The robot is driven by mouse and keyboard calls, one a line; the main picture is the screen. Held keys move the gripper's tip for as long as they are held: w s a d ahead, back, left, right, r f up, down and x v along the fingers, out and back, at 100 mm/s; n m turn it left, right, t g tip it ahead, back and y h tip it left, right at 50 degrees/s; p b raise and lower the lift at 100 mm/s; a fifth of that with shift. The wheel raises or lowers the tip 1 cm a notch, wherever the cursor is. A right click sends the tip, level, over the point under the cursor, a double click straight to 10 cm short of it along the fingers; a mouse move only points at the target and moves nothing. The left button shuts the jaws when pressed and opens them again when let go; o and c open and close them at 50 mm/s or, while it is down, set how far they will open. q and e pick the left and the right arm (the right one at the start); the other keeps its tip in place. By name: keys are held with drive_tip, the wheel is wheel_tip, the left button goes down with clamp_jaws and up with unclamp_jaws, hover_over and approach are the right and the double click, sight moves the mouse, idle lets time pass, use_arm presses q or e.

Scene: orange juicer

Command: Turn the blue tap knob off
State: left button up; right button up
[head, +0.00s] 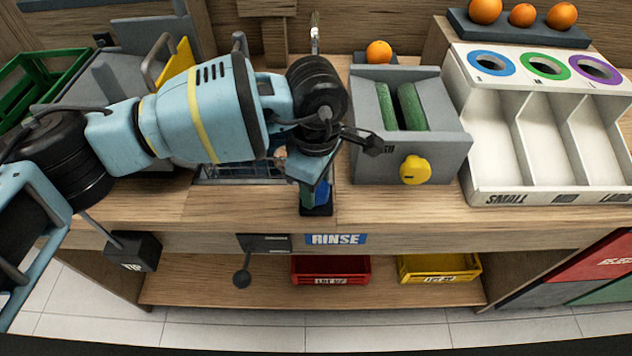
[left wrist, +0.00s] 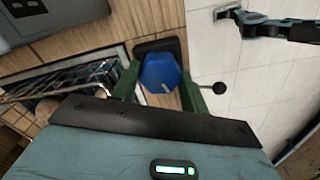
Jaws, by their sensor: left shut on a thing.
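The blue tap knob (left wrist: 162,75) is a faceted blue knob with a pale mark, on a black base at the counter's front edge. My left gripper (left wrist: 158,90) has its green fingers on either side of the knob and is shut on it. In the head view my left gripper (head: 314,180) reaches down over the knob, which it mostly hides; the black base (head: 316,211) shows below. Part of an arm (left wrist: 280,28), seemingly my right one, shows at the top right of the left wrist view; its jaws are unclear.
The sink with its rack (head: 240,170) lies left of the knob. A grey roller machine (head: 450,145) with a yellow knob (head: 415,169) stands to the right. A black ball lever (head: 242,278) hangs below the counter. Red (head: 330,269) and yellow (head: 438,267) trays sit on the shelf.

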use_arm(q)
drive_tip(key=m+b, duration=0.1)
drive_tip(key=m, duration=0.1)
drive_tip(key=shift+m, duration=0.4)
drive_tip(key=shift+m+b, duration=0.3)
drive_tip(key=shift+m, duration=0.2)
drive_tip(key=o, duration=1)
drive_tip(key=shift+r, duration=3.95)
